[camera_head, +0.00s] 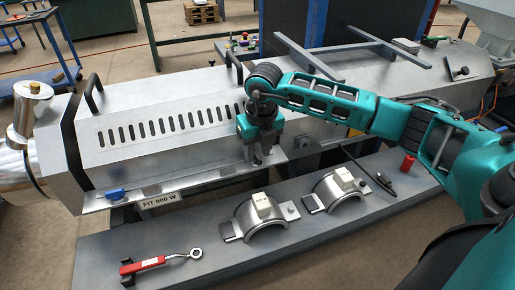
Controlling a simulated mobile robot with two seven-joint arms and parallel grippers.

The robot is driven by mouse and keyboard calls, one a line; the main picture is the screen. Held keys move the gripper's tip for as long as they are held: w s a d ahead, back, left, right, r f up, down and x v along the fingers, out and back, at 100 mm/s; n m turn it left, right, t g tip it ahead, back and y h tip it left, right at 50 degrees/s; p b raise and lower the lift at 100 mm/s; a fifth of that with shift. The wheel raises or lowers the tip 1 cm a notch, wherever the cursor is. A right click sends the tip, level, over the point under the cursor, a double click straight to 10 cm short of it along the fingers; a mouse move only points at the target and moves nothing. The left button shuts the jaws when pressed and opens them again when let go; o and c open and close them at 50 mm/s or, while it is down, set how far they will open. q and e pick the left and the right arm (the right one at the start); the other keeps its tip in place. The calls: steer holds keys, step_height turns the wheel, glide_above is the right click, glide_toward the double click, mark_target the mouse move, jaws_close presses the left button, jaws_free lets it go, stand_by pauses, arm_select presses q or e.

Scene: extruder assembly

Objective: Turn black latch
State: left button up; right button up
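My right gripper (263,157) reaches in from the right on a teal arm. It points down at the lower front edge of the long metal extruder housing (160,150). Its fingertips are small and dark against the metal, and I cannot tell whether they are open or shut on something. I cannot clearly make out the black latch; the gripper may cover it. A small blue handle (116,193) sits on the same lower edge at the left. My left gripper is not in view.
Below the housing, a grey bench (215,270) holds a red-handled wrench (150,263), two curved metal clamps (262,217) (338,189), a dark tool (385,182) and a red cylinder (408,163). Black handles (92,90) stick up from the housing. Metal bars (308,57) lie on top.

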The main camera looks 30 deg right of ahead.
step_height(320, 180, up, 6)
steer(key=p, duration=0.3)
steer(key=shift+f+p, duration=0.1)
steer(key=shift+p, duration=0.3)
